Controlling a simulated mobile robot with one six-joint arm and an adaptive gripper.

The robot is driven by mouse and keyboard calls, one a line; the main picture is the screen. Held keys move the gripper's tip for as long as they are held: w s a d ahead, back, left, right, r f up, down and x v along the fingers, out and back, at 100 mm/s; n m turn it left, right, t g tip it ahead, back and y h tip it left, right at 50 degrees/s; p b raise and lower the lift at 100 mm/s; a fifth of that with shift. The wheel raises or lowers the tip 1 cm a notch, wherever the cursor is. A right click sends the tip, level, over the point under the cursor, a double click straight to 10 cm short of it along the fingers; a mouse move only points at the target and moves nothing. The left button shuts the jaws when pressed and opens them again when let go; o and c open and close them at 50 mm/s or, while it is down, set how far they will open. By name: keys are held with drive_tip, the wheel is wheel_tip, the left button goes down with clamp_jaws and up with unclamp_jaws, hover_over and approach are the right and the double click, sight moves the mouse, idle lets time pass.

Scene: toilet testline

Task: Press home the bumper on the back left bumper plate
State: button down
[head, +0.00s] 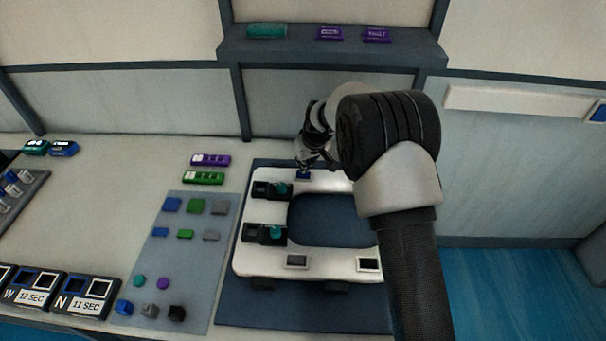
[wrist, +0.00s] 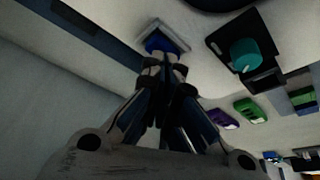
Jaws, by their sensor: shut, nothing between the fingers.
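The white seat (head: 262,213) lies on a dark blue mat (head: 230,310). The back left bumper plate (wrist: 178,34) is a pale square frame on the seat, with a blue bumper (wrist: 158,43) in it. The blue bumper also shows in the head view (head: 303,175) at the seat's far edge. My gripper (wrist: 166,60) is shut and empty, its fingertips right at the bumper and covering part of it. I cannot tell whether they touch it or how deep the bumper sits. In the head view my gripper (head: 305,163) is just above the plate, partly dark against my arm.
Two black hinge blocks with teal knobs (head: 277,231) stand on the seat's left side, close to my gripper. A grey tray (head: 185,260) of coloured blocks lies left. A shelf (head: 330,47) overhangs the wall behind.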

drive_tip(key=shift+f+b, duration=0.65)
drive_tip(key=shift+f, duration=0.3)
idle(0.6)
idle(0.4)
wheel_tip(320, 180, up, 8)
drive_tip(key=p, duration=0.4)
drive_tip(key=shift+p, duration=0.4)
drive_tip(key=shift+r, duration=0.1)
